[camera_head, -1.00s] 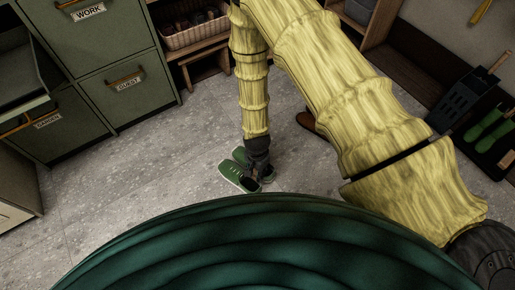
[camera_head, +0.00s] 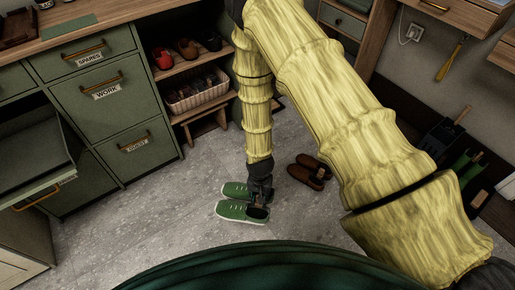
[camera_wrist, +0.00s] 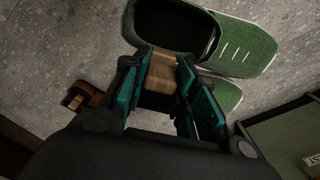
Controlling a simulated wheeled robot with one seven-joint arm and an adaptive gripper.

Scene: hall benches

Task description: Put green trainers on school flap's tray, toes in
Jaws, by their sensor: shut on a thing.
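The green trainers (camera_head: 240,211) are a pair with white soles and laces, side by side, toes to the left in the head view. My gripper (camera_head: 259,196) is shut at their heel end. In the wrist view the trainers (camera_wrist: 238,45) reach past the fingers to the upper right, and a tan piece (camera_wrist: 160,72) shows between the fingers. Whether the soles touch the floor is unclear. An open flap with a dark tray (camera_head: 28,152) juts out at the far left. No school label is readable on it.
Closed green flaps marked work (camera_head: 107,92) and guest (camera_head: 130,147) are left of my arm. A shelf holds red shoes (camera_head: 161,58) and a basket (camera_head: 196,96). Brown shoes (camera_head: 309,172) lie on the floor to the right. The grey floor (camera_head: 150,210) left of the trainers is clear.

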